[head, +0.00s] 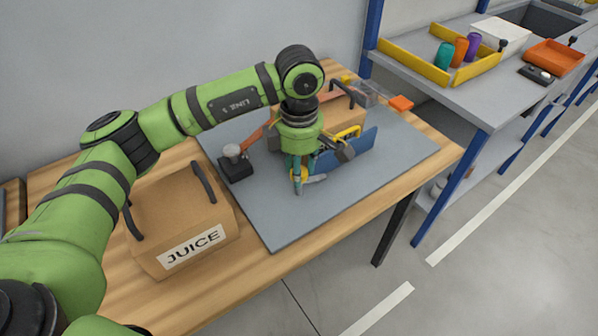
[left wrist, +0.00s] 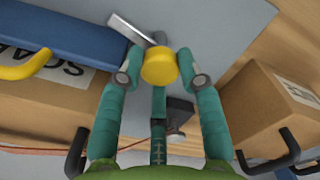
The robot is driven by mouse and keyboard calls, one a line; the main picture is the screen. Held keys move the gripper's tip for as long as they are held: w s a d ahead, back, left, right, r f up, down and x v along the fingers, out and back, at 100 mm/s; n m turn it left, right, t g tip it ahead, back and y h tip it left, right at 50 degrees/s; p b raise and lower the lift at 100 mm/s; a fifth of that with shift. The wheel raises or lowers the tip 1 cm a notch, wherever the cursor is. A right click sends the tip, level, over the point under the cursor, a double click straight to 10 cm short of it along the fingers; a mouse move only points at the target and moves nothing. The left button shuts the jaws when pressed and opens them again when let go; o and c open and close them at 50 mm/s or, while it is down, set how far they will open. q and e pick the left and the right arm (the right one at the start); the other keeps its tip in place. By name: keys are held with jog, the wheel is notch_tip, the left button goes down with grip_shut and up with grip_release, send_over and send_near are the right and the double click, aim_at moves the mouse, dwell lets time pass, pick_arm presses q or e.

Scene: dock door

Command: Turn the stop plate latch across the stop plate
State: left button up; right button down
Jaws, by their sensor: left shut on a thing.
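The stop plate (head: 357,151) is a blue upright plate with a yellow handle (head: 347,133), on the grey mat; it also shows at the upper left of the left wrist view (left wrist: 75,33). The stop plate latch has a yellow knob (left wrist: 159,67) and a grey metal bar (left wrist: 131,30); the bar also shows in the head view (head: 314,180). The bar points out from the knob, close by the plate's near end; I cannot tell if it overlaps the plate. My left gripper (head: 298,180) points down, its teal fingers shut around the knob. My right gripper is out of view.
A cardboard JUICE box (head: 183,220) with black handles stands left of the mat (head: 270,218). Another carton (head: 340,113) stands behind the plate. A black block with a grey knob (head: 234,160) is left of the gripper. The mat's front right is clear. A grey shelf (head: 440,85) stands right.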

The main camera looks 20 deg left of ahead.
pick_arm(q)
jog(key=shift+n+b, duration=0.5)
jog(key=shift+n, duration=0.5)
jog(key=o, duration=0.9)
notch_tip(320, 180, up, 12)
jog(key=shift+r, duration=0.1)
